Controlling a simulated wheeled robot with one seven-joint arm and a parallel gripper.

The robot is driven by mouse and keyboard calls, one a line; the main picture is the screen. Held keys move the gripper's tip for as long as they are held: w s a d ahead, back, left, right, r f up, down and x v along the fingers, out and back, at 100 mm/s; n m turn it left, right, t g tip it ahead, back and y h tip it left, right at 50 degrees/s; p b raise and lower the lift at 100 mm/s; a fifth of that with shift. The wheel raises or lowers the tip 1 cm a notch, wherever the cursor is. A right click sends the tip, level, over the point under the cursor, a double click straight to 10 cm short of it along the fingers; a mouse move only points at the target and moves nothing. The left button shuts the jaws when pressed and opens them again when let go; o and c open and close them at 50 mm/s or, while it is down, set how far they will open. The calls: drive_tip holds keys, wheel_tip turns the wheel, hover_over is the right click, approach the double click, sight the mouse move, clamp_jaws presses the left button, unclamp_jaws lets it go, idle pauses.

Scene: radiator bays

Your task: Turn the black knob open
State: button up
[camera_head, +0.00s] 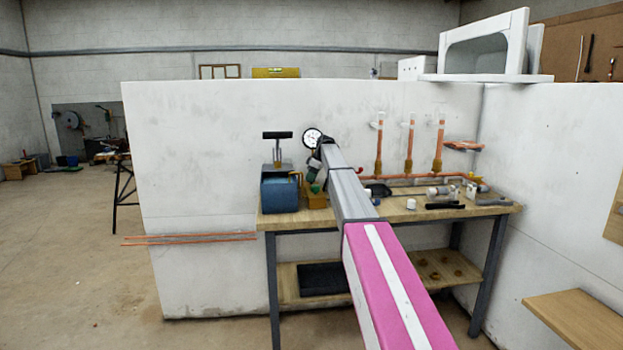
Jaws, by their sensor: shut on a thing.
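My arm reaches from the bottom right to the bench, and my gripper (314,172) is at its far end. The gripper is small and dark in this view, beside the right side of a blue test pump (280,195) and just below a round white gauge (312,138). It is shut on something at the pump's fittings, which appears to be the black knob. The knob itself is hidden by the gripper and arm, so its turn position cannot be told. A brass-coloured block (316,201) sits just below the gripper.
The pump stands on a wooden workbench (488,209) against a white partition (200,150). Copper pipes (410,145) rise on the right, with several tools and fittings on the bench. A black T-handle (277,136) stands above the pump. Copper rods (190,239) stick out at left.

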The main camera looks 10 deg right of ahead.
idle(0.3)
drive_tip(key=o, duration=0.9)
drive_tip(key=v, duration=1)
drive_tip(key=shift+r, duration=0.4)
drive_tip(key=shift+s+d, duration=0.1)
